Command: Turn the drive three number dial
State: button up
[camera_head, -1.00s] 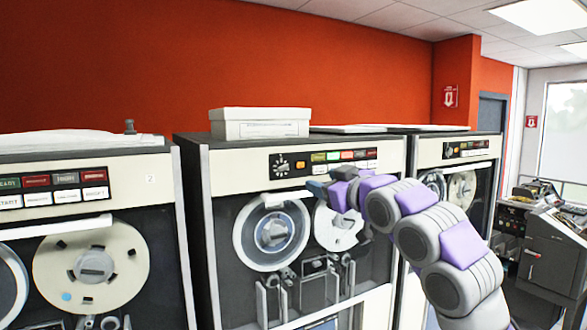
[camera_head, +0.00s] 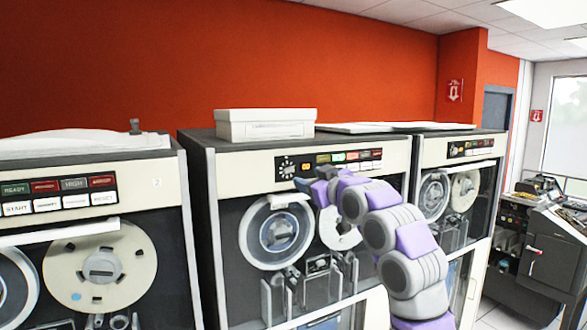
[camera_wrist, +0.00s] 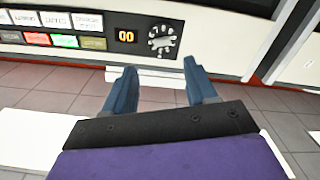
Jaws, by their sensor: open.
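The number dial (camera_head: 287,167) is a round dark knob with white marks on the control panel of the middle tape drive (camera_head: 232,185). In the wrist view the dial (camera_wrist: 161,38) shows upside down beside an orange number display reading 00 (camera_wrist: 126,36). My gripper (camera_head: 299,183) is just below and right of the dial in the head view. In the wrist view my gripper (camera_wrist: 160,78) is open and empty, its two blue fingers apart below the dial and not touching it.
The panel carries rows of coloured and white buttons (camera_head: 345,160). A white box (camera_head: 265,124) sits on top of the middle drive. Tape drives stand to the left (camera_head: 70,250) and right (camera_head: 455,195), with a dark machine (camera_head: 545,250) at far right.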

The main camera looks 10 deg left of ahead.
aim_at(290, 171)
jog(key=p+x, duration=0.4)
jog(key=x, duration=0.2)
jog(key=shift+w+a+r, duration=0.1)
jog(key=shift+w+a, duration=0.1)
jog(key=shift+a, duration=0.2)
jog(key=shift+x, duration=1.5)
grip_shut()
jog(key=shift+f+m, duration=0.2)
jog(key=shift+m, duration=0.1)
jog(key=m+b, duration=0.1)
jog(key=m, duration=0.2)
jog(key=shift+m+b, duration=0.85)
jog(key=shift+m, duration=0.75)
